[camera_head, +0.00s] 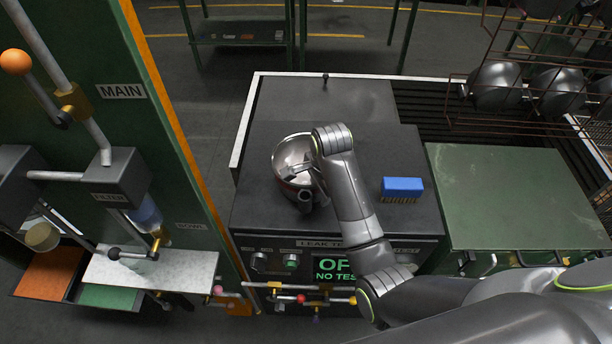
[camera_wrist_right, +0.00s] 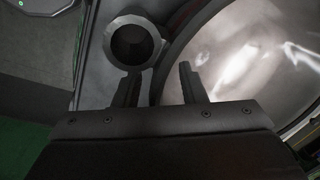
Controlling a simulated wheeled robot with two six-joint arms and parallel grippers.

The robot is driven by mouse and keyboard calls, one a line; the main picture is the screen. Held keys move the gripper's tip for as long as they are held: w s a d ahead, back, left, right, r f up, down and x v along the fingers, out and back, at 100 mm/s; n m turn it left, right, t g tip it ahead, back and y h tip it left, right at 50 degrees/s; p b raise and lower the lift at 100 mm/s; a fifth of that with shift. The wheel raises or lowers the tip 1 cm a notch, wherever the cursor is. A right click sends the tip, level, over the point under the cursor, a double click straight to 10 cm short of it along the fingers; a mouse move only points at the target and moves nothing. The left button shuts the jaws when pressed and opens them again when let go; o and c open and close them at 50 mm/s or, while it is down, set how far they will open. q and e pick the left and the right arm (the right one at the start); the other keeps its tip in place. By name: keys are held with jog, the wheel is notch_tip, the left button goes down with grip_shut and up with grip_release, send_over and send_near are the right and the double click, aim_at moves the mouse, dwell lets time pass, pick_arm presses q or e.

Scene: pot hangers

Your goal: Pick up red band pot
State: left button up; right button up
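A shiny metal pot (camera_head: 290,152) sits on the dark top of the leak-test bench. A dark round socket (camera_head: 304,198) is on its near side. A faint reddish tint shows low on its outside. In the right wrist view the pot's bright inside (camera_wrist_right: 240,65) fills the right, and the socket (camera_wrist_right: 132,42) is at upper left. My right gripper (camera_wrist_right: 158,78) is open. Its fingers appear either side of the pot's rim, close to the socket; I cannot tell whether they touch. In the head view my right wrist hides part of the pot. My left gripper is not in view.
A blue brush (camera_head: 402,187) lies on the bench (camera_head: 262,215) right of my arm. A green box (camera_head: 510,195) stands further right. Dark pots (camera_head: 497,86) hang on a wire rack at upper right. A green panel with pipes (camera_head: 120,150) rises at left.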

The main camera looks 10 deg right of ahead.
jog(key=shift+c, duration=0.2)
grip_shut()
jog(key=shift+r, duration=0.1)
dwell(1.1)
